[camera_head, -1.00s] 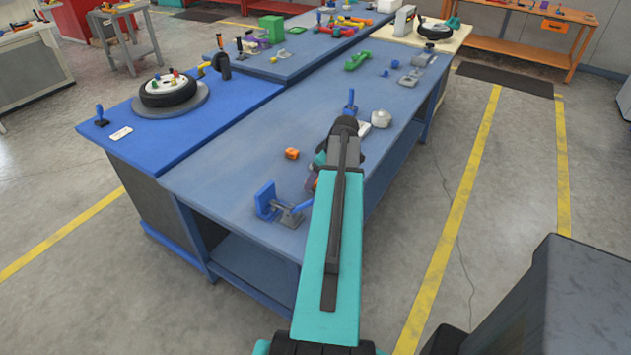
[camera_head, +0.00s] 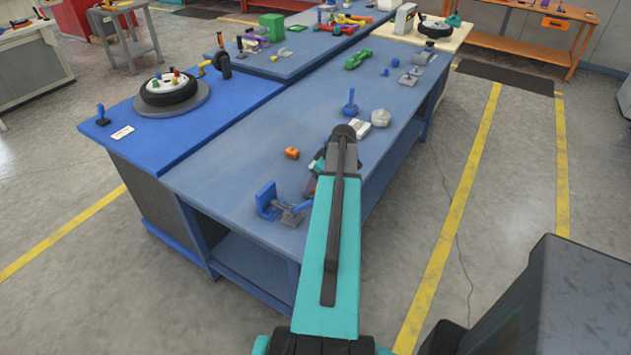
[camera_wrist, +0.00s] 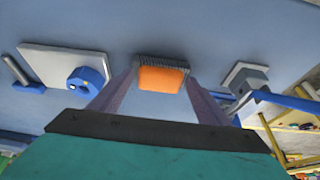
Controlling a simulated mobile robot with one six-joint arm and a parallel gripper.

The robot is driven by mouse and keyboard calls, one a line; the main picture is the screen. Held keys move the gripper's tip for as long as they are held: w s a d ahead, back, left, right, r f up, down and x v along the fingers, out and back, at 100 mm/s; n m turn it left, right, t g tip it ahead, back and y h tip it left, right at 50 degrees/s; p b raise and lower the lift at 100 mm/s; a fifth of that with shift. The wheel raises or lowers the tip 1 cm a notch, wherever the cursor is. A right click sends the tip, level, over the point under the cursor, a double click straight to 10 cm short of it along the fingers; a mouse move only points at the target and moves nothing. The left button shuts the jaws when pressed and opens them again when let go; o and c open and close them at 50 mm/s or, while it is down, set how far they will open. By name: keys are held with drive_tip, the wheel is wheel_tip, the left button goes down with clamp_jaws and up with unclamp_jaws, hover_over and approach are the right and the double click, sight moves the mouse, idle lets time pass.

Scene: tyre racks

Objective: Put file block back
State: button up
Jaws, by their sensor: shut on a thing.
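The file block (camera_wrist: 162,78) has an orange face and a dark grey ridged edge. In the wrist view it sits between the two fingertips of my gripper (camera_wrist: 161,76), which is shut on it. Blue-grey surface shows around it; the gap between block and bench cannot be judged. In the head view my gripper is mostly hidden behind my teal arm, over the near part of the long blue workbench (camera_head: 225,180), and the held block cannot be made out there.
A small orange block (camera_head: 292,153) lies left of my arm. A blue and grey fixture (camera_head: 268,200) stands near the bench's front corner. A blue-handled tool (camera_head: 350,103), a white box (camera_head: 358,128) and a pale rounded object (camera_head: 381,118) are beyond my arm. The bench's left middle is clear.

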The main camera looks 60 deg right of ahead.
drive_tip(key=shift+f, duration=0.2)
drive_tip(key=shift+f, duration=0.15)
drive_tip(key=o, duration=1)
drive_tip(key=shift+r, duration=0.25)
drive_tip(key=shift+b+v, duration=1.8)
drive_tip(key=shift+v, duration=4.1)
